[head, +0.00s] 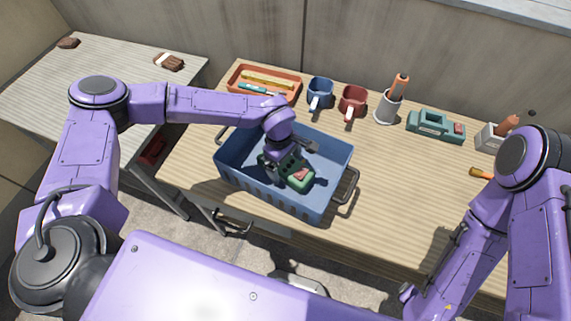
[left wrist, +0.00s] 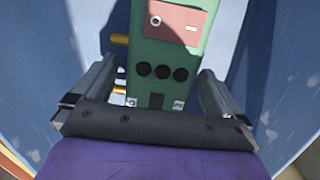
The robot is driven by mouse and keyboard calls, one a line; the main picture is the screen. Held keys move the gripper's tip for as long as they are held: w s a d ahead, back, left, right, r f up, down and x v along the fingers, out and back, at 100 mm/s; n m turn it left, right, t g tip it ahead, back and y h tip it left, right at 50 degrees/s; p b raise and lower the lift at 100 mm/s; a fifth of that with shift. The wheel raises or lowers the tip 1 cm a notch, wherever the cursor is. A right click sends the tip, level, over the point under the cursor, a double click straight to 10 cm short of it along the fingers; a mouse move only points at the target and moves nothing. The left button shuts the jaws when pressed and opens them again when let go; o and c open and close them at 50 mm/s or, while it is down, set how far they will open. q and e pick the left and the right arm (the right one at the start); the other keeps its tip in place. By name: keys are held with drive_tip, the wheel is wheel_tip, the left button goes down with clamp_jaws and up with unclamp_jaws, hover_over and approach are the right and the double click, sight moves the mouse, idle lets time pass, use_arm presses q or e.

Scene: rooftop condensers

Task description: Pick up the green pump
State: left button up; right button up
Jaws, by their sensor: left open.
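The green pump (head: 298,178) lies inside the blue crate (head: 325,205) on the table. It has a reddish panel on top, and the left wrist view shows the pump (left wrist: 165,50) with three dark round knobs and brass-coloured fittings on its left side. My left gripper (head: 288,163) is down inside the crate at the pump. In the left wrist view its open fingers (left wrist: 158,75) stand on either side of the pump's near end, with a gap on each side. My right arm comes in at the lower right; its gripper is not visible.
Behind the crate are an orange tray (head: 264,84) of tools, a blue mug (head: 320,92), a red mug (head: 352,101) and a tool cup (head: 388,106). Another green device (head: 436,125) stands to the right.

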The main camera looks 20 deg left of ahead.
use_arm(q)
drive_tip(key=c, duration=1.4)
drive_tip(key=shift+w+r, duration=0.1)
drive_tip(key=shift+c, duration=0.2)
